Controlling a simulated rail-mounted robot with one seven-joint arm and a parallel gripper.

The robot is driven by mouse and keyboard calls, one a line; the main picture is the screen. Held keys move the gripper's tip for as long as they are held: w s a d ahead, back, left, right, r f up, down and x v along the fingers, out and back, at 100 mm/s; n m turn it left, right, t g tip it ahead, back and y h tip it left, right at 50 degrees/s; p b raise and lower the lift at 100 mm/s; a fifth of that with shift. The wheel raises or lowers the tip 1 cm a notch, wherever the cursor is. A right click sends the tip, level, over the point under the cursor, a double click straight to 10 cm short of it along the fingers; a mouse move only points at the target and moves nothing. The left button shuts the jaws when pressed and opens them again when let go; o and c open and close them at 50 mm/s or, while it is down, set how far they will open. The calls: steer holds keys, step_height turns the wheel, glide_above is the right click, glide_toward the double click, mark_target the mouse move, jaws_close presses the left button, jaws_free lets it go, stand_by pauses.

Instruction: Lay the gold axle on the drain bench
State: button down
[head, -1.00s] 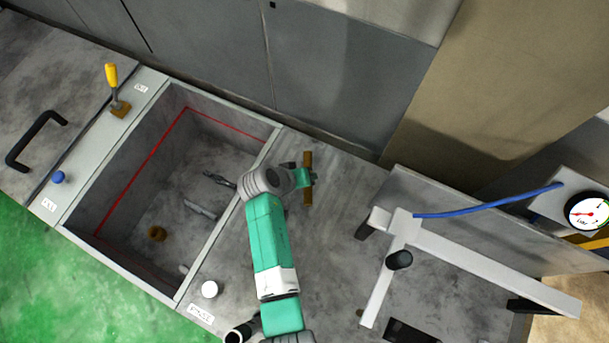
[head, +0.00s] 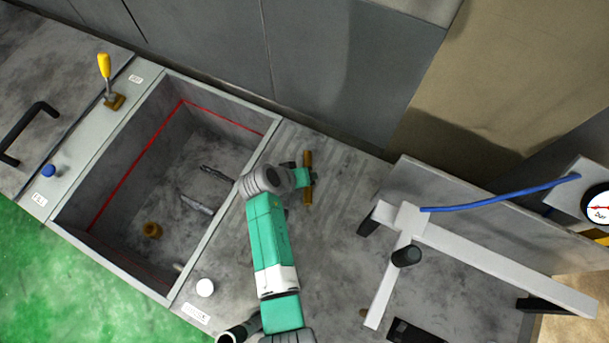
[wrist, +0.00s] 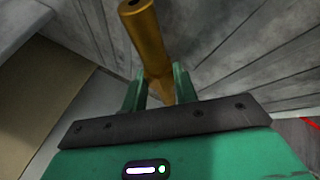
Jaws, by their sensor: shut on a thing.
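My gripper (head: 306,178) is shut on the gold axle (head: 308,163), a thin gold-brown rod. The axle is over the grey, grooved drain bench (head: 340,165), just right of the sunken tank. In the wrist view the axle (wrist: 146,38) stands out between the two green fingers of my gripper (wrist: 160,88), its holed end toward the top. Grooved grey planks of the bench (wrist: 225,45) show behind it. I cannot tell whether the axle touches the bench.
The open tank (head: 150,120) at left has a red line inside and a gold ring (head: 152,230) with several grey parts at its bottom. A white frame (head: 480,255) with a black knob (head: 407,255) stands at right. A grey cabinet wall (head: 330,70) closes the back.

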steer(key=shift+f, duration=0.1)
steer(key=c, duration=1.1)
jaws_free()
steer(key=shift+d, duration=0.1)
steer(key=shift+o, duration=0.4)
steer(key=shift+f, duration=0.1)
steer(key=shift+s+f, duration=0.15)
steer(key=shift+f, duration=0.1)
steer(key=shift+r, duration=0.1)
